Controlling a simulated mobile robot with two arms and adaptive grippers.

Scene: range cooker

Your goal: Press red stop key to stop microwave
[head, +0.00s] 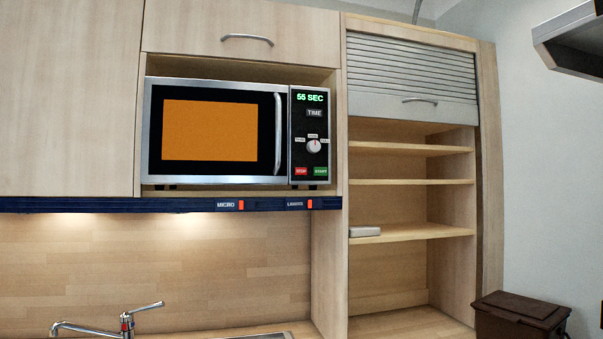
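The microwave (219,176) sits in a wooden niche, with its door shut and its window lit orange. Its control panel (298,125) is at the right side, with a green display (310,97) reading "55 SEC". The red stop key (301,171) is at the panel's lower left, beside the green start key (320,171). A round dial (314,146) is above the keys. Neither of my grippers shows in the head view, and nothing covers the stop key.
A dark blue rail (170,205) with "MICRO" and "LIGHTS" switches runs below the microwave. Open shelves (412,232) stand at the right under a roller shutter (410,72). A faucet (100,325) is at lower left, a brown bin (520,312) at lower right.

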